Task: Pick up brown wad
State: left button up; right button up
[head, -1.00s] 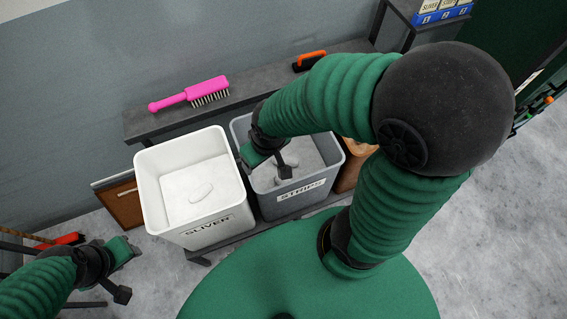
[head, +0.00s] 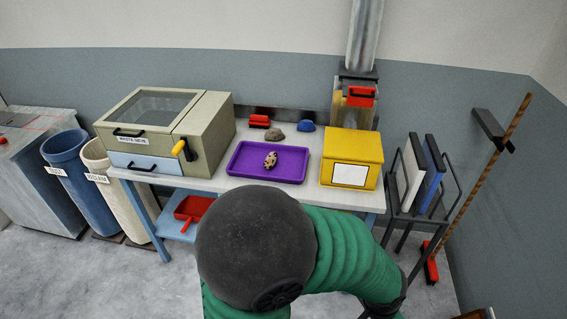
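A brown wad (head: 275,134) lies on the pale worktable (head: 225,185), behind a purple tray (head: 239,168). It is a small, lumpy, grey-brown mound. A speckled beige and dark lump (head: 270,160) lies in the tray. A blue wad (head: 306,126) lies to the right of the brown one. My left gripper is not in view either. Nothing touches the brown wad.
A beige machine with a glass lid (head: 197,143) stands on the table's left, a yellow box (head: 352,150) on its right. A red brush (head: 260,121) lies behind. Tall bins (head: 78,172) stand left; a rack (head: 418,200) stands right. A red dustpan (head: 190,207) sits on the lower shelf.

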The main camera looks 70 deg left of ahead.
aim_at(271, 161)
jog(key=u, duration=2.25)
jog(key=i+u, duration=0.5)
jog(key=i, duration=0.15)
